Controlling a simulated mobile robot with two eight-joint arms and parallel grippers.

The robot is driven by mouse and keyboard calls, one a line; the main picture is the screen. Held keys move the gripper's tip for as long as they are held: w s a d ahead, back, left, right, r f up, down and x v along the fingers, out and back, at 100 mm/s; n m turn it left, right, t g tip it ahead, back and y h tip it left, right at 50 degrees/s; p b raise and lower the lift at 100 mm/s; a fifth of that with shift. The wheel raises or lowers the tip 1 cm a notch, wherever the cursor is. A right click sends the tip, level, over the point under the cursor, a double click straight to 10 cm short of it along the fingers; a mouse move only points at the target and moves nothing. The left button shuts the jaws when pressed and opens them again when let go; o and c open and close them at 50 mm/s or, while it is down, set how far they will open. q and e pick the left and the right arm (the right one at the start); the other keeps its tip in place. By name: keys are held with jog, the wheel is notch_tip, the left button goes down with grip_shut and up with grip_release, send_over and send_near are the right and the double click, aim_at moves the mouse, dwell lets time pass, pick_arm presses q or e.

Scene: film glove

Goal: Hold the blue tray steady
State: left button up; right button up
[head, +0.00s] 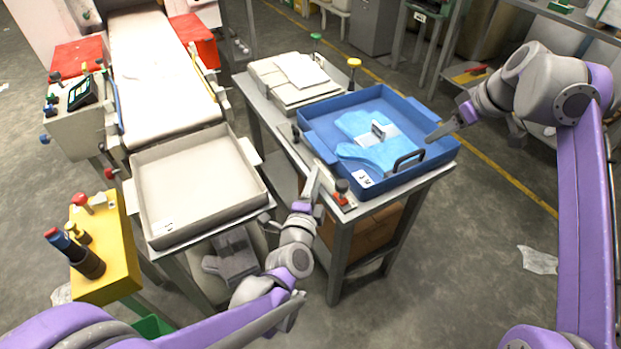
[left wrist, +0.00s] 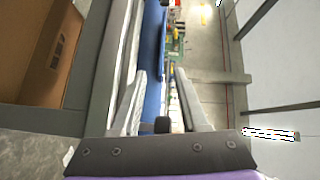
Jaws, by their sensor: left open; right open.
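The blue tray (head: 412,178) rests on a grey metal table at the centre right of the head view. Light blue glove-shaped film (head: 362,124) with a pale band lies in it. My left gripper (head: 315,176) is open beside the tray's near left side. In the left wrist view a blue wall of the tray (left wrist: 153,72) shows between the spread fingers (left wrist: 163,80); contact cannot be told. My right gripper (head: 440,131) is open at the tray's right side, its tip overlapping the rim in view; contact cannot be told.
An empty beige tray (head: 198,183) stands left of my left gripper, before a conveyor (head: 160,75). Stacked pale sheets (head: 290,78) lie behind the blue tray. A yellow-topped knob (head: 354,64) and a red knob (head: 342,186) stand near its edges. A brown box (left wrist: 45,50) is below.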

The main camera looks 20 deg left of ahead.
aim_at(317, 148)
pick_arm(q)
jog(key=shift+m+y, duration=0.3)
jog(key=shift+y, duration=0.5)
jog(key=w+a, duration=0.1)
jog(key=w, duration=0.2)
jog(key=w+a, duration=0.1)
jog(key=w, duration=0.3)
jog(key=w+a, duration=0.1)
jog(key=w, duration=0.3)
jog(key=shift+w+f, duration=0.15)
jog(key=shift+w, duration=0.1)
grip_shut()
jog(key=shift+d, duration=0.1)
dwell(0.4)
